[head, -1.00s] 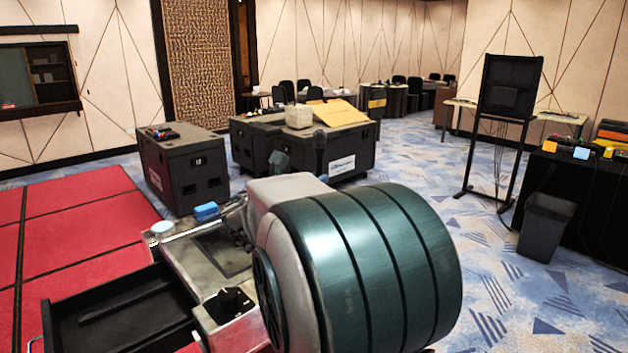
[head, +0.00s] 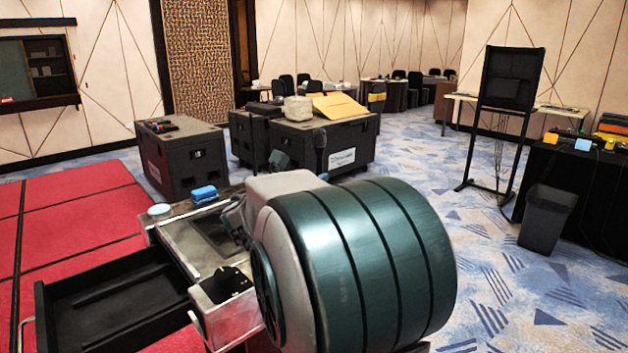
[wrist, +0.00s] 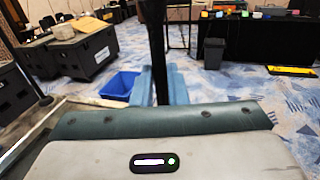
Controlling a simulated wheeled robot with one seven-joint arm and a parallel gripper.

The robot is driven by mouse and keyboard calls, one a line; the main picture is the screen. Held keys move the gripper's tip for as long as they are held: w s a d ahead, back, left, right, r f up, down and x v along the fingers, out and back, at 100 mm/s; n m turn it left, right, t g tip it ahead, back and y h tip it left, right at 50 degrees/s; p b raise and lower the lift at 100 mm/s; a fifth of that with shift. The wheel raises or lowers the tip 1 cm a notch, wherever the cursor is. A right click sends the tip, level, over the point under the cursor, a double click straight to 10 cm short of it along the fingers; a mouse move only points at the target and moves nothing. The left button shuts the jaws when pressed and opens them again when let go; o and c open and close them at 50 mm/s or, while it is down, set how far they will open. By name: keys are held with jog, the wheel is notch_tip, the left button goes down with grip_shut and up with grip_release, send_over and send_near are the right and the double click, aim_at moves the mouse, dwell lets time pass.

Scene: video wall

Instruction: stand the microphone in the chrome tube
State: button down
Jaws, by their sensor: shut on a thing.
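The microphone is a dark upright stick (wrist: 154,25) at the top middle of the wrist view. My gripper (wrist: 160,76), with blue-grey fingers, is shut on it, one finger on each side. In the head view the dark microphone (head: 320,148) stands up behind my arm, in front of a black crate. My arm's large green drum hides the lower part of the microphone and most of the gripper there. I cannot make out the chrome tube for sure in either view.
A metal worktop (head: 192,245) with a pulled-out black drawer (head: 110,308) stands at the left. A blue block (head: 204,192) and a pale round thing (head: 160,210) lie at its far edge. A blue bin (wrist: 119,86) stands on the carpet beyond. Black crates (head: 183,163) are further back.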

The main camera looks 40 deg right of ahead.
jog(key=shift+f, duration=0.15)
dwell(0.3)
jog(key=shift+f+b, duration=1.25)
jog(key=c, duration=1.4)
grip_release()
jog(key=shift+o, duration=0.2)
jog(key=shift+a, duration=0.15)
jog(key=v, duration=1.3)
jog(key=shift+a, duration=0.3)
jog(key=shift+s, duration=0.1)
